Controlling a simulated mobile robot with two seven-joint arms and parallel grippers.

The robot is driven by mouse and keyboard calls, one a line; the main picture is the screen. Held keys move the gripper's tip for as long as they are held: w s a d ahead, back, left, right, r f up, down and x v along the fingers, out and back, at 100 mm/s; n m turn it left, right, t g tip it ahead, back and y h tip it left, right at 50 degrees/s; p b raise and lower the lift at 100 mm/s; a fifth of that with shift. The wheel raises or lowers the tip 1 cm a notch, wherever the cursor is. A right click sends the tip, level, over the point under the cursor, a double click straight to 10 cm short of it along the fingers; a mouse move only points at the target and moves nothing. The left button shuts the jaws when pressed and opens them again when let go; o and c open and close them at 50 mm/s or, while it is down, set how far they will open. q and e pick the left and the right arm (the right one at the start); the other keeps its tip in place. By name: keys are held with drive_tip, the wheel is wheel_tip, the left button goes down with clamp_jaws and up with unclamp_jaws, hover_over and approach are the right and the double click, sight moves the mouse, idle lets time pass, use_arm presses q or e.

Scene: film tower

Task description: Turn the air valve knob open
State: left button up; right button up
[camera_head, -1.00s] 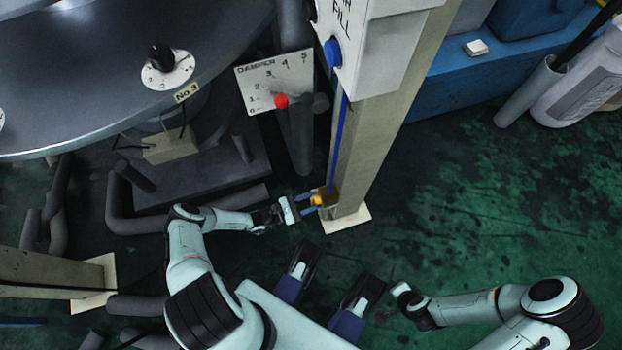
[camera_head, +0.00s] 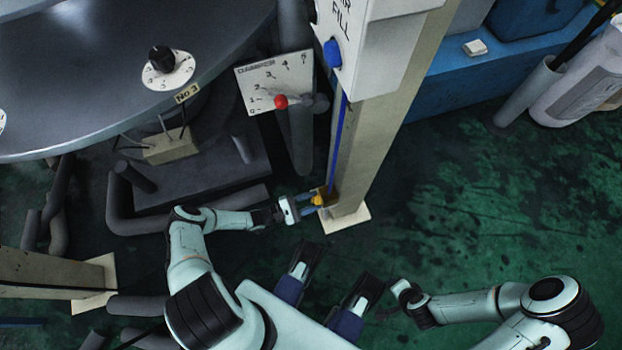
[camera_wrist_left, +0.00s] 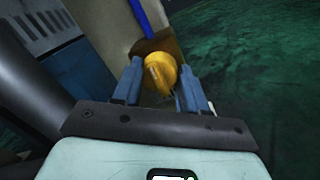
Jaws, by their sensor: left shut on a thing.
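The air valve knob (camera_head: 319,200) is yellow and sits low on the front of a beige post, at the bottom end of a blue pipe (camera_head: 338,150). In the left wrist view the knob (camera_wrist_left: 160,74) shows a raised bar and lies between two blue fingers. My left gripper (camera_head: 310,203) reaches it from the left and is shut on the knob (camera_wrist_left: 158,85). Part of the knob's sides is hidden by the fingers. My right gripper (camera_head: 392,302) is at the lower right, well away from the knob; its fingers are too small and dark to read.
The beige post (camera_head: 375,150) carries a white box (camera_head: 375,45) with a blue button (camera_head: 333,53). A damper plate (camera_head: 262,82) with a red-tipped lever (camera_head: 281,101) is to its left. Dark pipes crowd the left floor.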

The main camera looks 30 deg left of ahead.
use_arm(q)
drive_tip(key=o, duration=1.1)
drive_tip(key=shift+c, duration=0.2)
drive_tip(key=v, duration=1.3)
drive_tip(key=shift+s+a, duration=0.15)
drive_tip(key=shift+a, duration=0.1)
use_arm(e)
drive_tip(key=shift+w+r, duration=0.35)
